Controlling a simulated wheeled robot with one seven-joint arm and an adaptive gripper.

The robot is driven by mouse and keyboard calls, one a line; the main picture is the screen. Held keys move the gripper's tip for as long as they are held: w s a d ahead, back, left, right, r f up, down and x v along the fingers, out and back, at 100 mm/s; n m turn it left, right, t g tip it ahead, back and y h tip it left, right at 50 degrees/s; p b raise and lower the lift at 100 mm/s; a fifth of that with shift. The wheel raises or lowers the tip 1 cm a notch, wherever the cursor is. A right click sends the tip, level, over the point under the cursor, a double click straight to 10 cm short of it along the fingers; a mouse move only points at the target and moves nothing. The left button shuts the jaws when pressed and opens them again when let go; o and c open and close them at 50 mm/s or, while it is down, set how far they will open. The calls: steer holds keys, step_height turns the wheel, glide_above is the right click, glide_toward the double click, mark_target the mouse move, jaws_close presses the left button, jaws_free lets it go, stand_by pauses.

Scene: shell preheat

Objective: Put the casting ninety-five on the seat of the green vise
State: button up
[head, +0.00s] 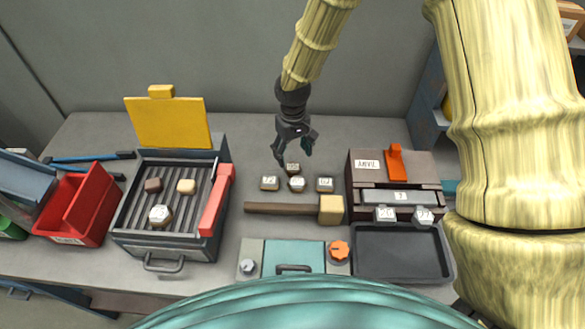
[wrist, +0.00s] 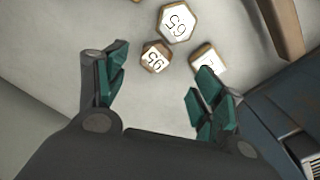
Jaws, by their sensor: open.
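The casting that appears to read 95 (wrist: 156,57) is a small block with a pale top label, lying between and beyond my open fingertips in the wrist view. In the head view it seems to be the rear block (head: 292,168) of the small cluster, just below my gripper (head: 295,148). My gripper is open and empty above the bench, apart from the casting; its green-padded fingers also show in the wrist view (wrist: 155,100). I cannot make out a green vise for certain; a teal-topped unit (head: 310,253) with a handle and two knobs stands at the front.
Other labelled castings sit close by: a hexagonal one (head: 296,184), a left one (head: 270,183) and a right one (head: 325,184). A mallet (head: 331,209) lies in front. A ribbed grill (head: 194,238) stands left, the anvil box (head: 365,178) and a dark tray (head: 400,262) right.

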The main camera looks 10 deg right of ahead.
mark_target(294, 169)
steer(key=shift+f, duration=1.2)
steer(key=shift+d+f+p, duration=0.15)
steer(key=shift+f+p, duration=0.8)
steer(key=shift+w+d+f+p, duration=0.1)
steer(key=shift+f+p, duration=0.45)
steer(key=shift+f, duration=1.15)
steer(key=c, duration=1.2)
